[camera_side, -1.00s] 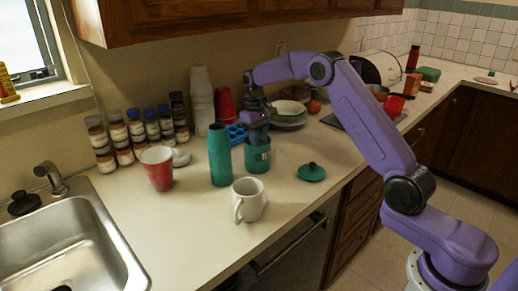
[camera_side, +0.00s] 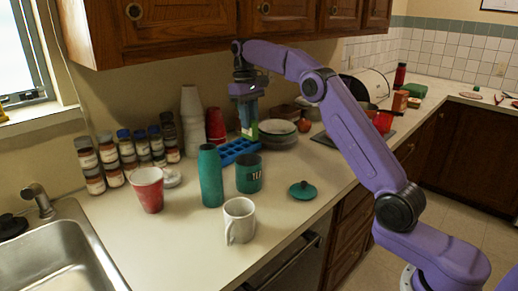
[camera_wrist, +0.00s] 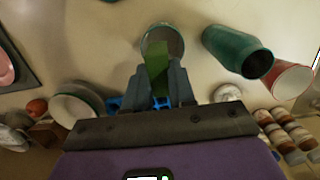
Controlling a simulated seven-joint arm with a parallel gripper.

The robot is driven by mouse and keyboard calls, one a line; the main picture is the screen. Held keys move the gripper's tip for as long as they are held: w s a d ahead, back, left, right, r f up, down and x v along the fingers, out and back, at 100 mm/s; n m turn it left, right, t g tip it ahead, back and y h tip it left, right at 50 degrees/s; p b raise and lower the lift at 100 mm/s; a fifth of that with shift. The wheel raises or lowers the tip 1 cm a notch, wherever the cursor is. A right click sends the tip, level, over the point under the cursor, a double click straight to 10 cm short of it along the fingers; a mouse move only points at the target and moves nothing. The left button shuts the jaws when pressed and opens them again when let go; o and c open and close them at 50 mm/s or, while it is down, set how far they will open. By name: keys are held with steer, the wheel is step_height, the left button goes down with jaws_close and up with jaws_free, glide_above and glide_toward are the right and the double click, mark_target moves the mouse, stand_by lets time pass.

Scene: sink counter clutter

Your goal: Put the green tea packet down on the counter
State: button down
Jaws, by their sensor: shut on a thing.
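The green tea packet (camera_side: 250,128) hangs upright from my gripper (camera_side: 246,106), which is shut on it. The packet is above and slightly behind the mouth of the teal tea canister (camera_side: 249,178) in the side view. In the wrist view the green packet (camera_wrist: 157,62) sticks out between the fingers of my gripper (camera_wrist: 158,85). It overlaps the open canister (camera_wrist: 170,36) there. The canister stands upright on the counter (camera_side: 175,248). Its teal lid (camera_side: 302,190) lies on the counter to its right.
A teal bottle (camera_side: 210,176) stands left of the canister, with a white mug (camera_side: 239,220) in front. Bare counter lies at the front left and around the lid.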

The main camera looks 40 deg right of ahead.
steer(key=shift+s+r, duration=0.25)
steer(key=shift+s, duration=0.05)
steer(key=s+a+f, duration=0.2)
steer(key=s+f, duration=0.1)
steer(key=s, duration=1.2)
steer(key=s+a+f, duration=0.1)
steer(key=s+f, duration=0.2)
steer(key=s, duration=1.2)
steer(key=shift+w+d+f, duration=0.1)
steer(key=shift+w+f, duration=2)
steer(key=shift+w, duration=0.25)
steer(key=shift+w+d+f, duration=0.1)
steer(key=shift+w+f, duration=2)
steer(key=shift+w, duration=0.3)
steer(key=shift+w+d+f, duration=0.1)
steer(key=shift+w+f, duration=2)
steer(key=shift+w, duration=0.25)
steer(key=shift+f, duration=0.1)
